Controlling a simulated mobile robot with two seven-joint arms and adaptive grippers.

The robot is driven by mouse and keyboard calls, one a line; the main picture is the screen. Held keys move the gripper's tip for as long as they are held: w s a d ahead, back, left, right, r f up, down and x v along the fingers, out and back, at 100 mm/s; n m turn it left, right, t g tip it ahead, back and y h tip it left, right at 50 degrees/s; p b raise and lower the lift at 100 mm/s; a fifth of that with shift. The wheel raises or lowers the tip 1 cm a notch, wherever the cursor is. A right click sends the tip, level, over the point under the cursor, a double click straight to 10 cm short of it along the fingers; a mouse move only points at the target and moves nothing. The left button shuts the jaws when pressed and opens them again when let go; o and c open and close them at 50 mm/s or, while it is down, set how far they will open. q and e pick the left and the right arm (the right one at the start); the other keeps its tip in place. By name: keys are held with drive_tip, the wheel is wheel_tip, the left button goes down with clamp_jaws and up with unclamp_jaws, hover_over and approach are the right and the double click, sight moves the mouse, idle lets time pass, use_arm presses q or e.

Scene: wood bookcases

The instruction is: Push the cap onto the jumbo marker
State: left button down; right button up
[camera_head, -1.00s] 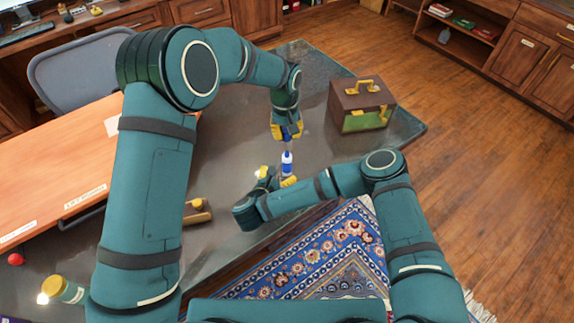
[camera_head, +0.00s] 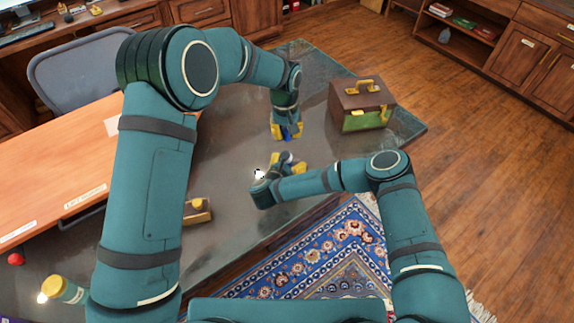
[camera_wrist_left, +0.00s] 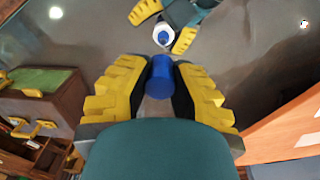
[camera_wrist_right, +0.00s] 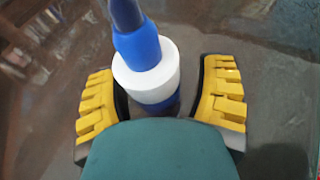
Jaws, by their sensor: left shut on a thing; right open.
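The jumbo marker (camera_wrist_right: 150,75) stands between the fingers of my right gripper (camera_wrist_right: 163,100). It has a white band, blue parts and a darker tip in the right wrist view. My right gripper is open, with a gap to each side of the marker. In the head view the marker (camera_head: 285,157) is mostly hidden by the right gripper (camera_head: 288,164). My left gripper (camera_wrist_left: 160,95) is shut on the blue cap (camera_wrist_left: 161,76). It holds the cap beyond and apart from the marker, whose white and blue end (camera_wrist_left: 163,35) shows in the left wrist view.
A brown box with yellow handle (camera_head: 361,104) stands on the dark table (camera_head: 225,170) to the right. A brown block with a yellow top (camera_head: 197,211) lies at the left. A yellow-capped jar (camera_head: 65,289) is at lower left. The table around the marker is clear.

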clamp_jaws()
use_arm(q)
drive_tip(key=shift+s+a+f, duration=0.1)
drive_tip(key=shift+s+f, duration=0.05)
drive_tip(key=shift+f, duration=0.65)
drive_tip(key=shift+s+a+f, duration=0.1)
drive_tip(key=shift+s+f, duration=0.1)
drive_tip(key=shift+f, duration=0.65)
drive_tip(key=shift+s+a+f, duration=0.1)
drive_tip(key=shift+s+f, duration=0.05)
drive_tip(key=shift+f, duration=0.65)
drive_tip(key=shift+f, duration=0.15)
drive_tip(key=shift+f, duration=0.75)
drive_tip(key=shift+f, duration=0.65)
